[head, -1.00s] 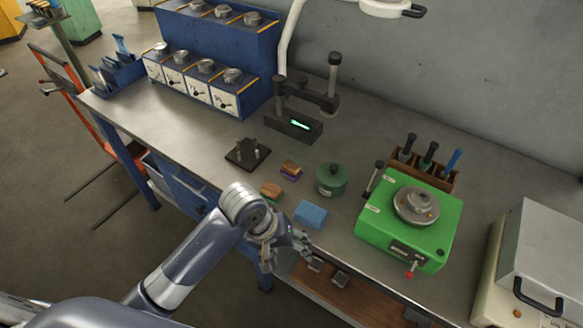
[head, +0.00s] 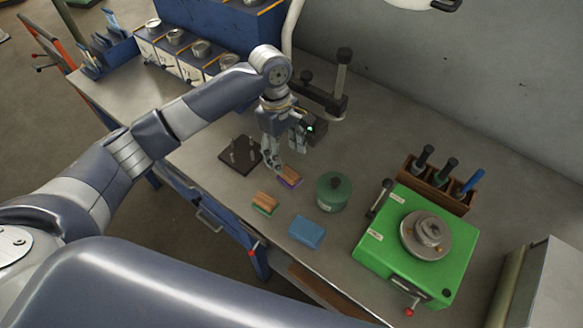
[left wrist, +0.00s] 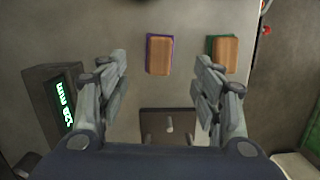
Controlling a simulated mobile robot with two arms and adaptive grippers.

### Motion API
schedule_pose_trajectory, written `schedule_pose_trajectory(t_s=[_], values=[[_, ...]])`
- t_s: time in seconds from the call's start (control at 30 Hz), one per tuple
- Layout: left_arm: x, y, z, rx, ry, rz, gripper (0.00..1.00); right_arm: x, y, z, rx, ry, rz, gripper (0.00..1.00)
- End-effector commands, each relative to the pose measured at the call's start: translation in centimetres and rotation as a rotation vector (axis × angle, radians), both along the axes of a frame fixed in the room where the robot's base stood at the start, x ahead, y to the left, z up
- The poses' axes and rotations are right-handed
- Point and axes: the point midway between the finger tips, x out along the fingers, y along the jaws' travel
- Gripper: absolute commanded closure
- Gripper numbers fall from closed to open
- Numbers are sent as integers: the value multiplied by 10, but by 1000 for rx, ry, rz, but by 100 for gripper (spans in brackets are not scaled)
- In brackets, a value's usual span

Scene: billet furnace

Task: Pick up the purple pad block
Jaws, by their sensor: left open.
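The purple pad block (head: 289,177) is a small block with a brown wooden top and a purple base, lying on the grey workbench. It also shows in the left wrist view (left wrist: 159,54), at the top centre, ahead of the fingertips. My left gripper (head: 283,158) is above the bench, just behind and left of the block in the head view. Its two fingers are spread wide and empty in the left wrist view (left wrist: 165,75), apart from the block. My right gripper is not in view.
A similar green-based block (head: 265,202), a blue block (head: 307,232) and a green round container (head: 333,191) are close by. A dark pegged plate (head: 240,156) and a gauge stand (head: 314,128) stand near my gripper. A green machine (head: 392,250) is at right.

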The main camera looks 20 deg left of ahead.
Motion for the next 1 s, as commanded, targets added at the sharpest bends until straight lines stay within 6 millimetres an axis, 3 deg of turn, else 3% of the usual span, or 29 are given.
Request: schedule_pose_trajectory(t_s=[0.2, 0.3, 0.37, 0.6, 0.67, 0.93, 1.0], values=[[-1, -4, -26, 0, 0, -2, 40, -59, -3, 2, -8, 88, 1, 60], [-2, -4, -32, 0, 0, -2, 40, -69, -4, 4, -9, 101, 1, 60], [-2, -5, -37, 0, 1, -1, 40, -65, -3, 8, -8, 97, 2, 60], [-1, -8, -71, 0, 1, -2, 40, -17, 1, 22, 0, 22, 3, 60], [-1, -9, -77, 0, -2, -3, 40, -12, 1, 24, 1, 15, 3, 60], [-1, -10, -82, 0, -3, -4, 40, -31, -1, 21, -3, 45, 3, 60], [-1, -10, -82, 0, -3, -4, 54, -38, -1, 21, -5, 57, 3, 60]])
